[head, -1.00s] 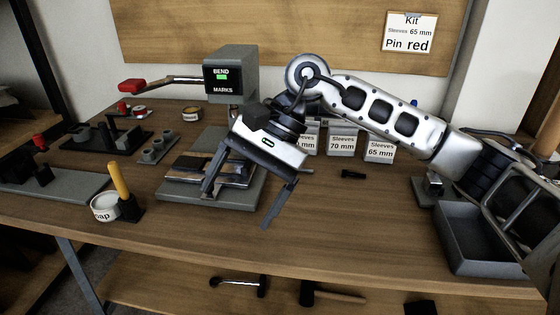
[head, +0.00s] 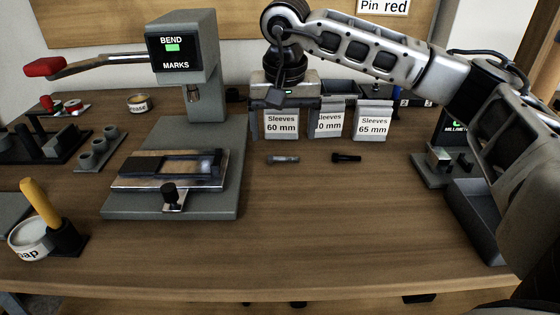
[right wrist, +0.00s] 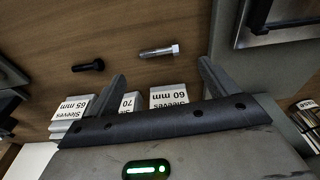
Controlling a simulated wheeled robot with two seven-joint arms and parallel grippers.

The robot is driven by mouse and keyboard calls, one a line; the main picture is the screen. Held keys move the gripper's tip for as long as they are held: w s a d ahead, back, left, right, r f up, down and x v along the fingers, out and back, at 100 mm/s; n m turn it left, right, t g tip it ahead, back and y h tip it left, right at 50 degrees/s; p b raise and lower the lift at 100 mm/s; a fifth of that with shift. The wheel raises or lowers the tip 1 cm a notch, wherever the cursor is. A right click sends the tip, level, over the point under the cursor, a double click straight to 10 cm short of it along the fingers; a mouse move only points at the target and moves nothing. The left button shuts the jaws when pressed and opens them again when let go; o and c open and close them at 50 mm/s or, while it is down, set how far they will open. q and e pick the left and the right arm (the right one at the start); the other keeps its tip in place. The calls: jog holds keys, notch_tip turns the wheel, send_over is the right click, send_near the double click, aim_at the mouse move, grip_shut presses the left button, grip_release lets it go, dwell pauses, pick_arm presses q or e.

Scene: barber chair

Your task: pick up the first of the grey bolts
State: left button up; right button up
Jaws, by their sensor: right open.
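A grey bolt (head: 283,158) lies on the bench in front of the sleeve bins. In the right wrist view the grey bolt (right wrist: 158,52) lies beyond my fingertips, across the gap between them. My right gripper (head: 284,128) is open and empty above the bins, its fingers on either side of the 60 mm label. Its two fingers also show in the right wrist view (right wrist: 162,75). A black bolt (head: 346,157) lies to the right of the grey one. My left gripper is in no view.
Sleeve bins labelled 60 mm (head: 281,122) and 65 mm (head: 373,122) stand behind the bolts. A bending press (head: 184,58) with a grey base stands on the left. A grey tray (head: 474,215) is at the right. The bench front is clear.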

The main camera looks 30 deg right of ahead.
aim_at(284, 157)
jog(key=shift+f, duration=0.7)
jog(key=f, duration=0.4)
jog(key=shift+w+d+f+b, duration=0.15)
jog(key=shift+w+d+b, duration=0.1)
jog(key=shift+b, duration=0.1)
jog(key=c, duration=1.1)
